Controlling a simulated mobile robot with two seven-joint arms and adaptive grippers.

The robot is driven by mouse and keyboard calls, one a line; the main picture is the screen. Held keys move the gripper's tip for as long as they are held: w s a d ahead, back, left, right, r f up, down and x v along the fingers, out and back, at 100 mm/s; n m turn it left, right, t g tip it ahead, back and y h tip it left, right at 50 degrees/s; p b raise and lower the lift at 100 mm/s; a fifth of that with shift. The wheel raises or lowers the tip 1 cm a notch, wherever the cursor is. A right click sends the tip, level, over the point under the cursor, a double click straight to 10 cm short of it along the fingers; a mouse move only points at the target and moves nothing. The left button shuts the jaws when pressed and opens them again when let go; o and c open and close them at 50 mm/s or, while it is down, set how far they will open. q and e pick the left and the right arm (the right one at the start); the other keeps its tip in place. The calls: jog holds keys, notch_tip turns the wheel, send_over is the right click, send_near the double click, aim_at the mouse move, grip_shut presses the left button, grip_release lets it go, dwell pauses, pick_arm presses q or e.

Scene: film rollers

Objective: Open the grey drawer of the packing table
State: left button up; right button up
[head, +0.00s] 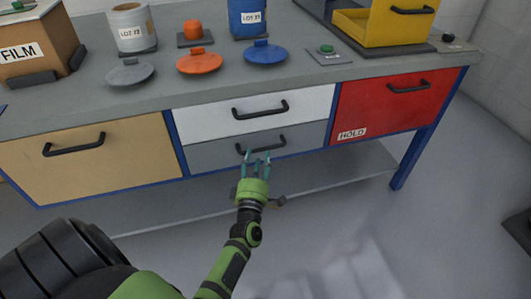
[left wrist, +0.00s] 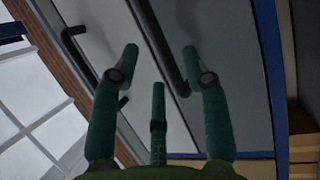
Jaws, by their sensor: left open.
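The grey drawer (head: 212,156) is the lower middle drawer of the packing table (head: 150,93), below a white drawer. It looks shut, flush with the table front. Its dark bar handle (head: 275,143) runs across its front. My left gripper (head: 258,157) is open with its fingers pointing at this handle. In the left wrist view, the handle (left wrist: 163,45) shows between the spread fingers of the gripper (left wrist: 160,52), against the grey drawer front (left wrist: 225,75). I cannot tell whether the fingers touch it. My right gripper is not in view.
A white drawer (head: 205,122) with its own handle sits directly above. A tan drawer (head: 90,165) is at left and a red HOLD drawer (head: 385,105) at right. A low shelf (head: 330,180) runs underneath. Lids, canisters and a yellow bin (head: 365,28) stand on top.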

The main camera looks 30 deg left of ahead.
aim_at(259, 150)
pick_arm(q)
jog(key=shift+x, duration=2.3)
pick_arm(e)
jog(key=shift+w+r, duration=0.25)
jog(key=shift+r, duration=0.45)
pick_arm(q)
grip_shut()
jog(key=shift+f, duration=0.1)
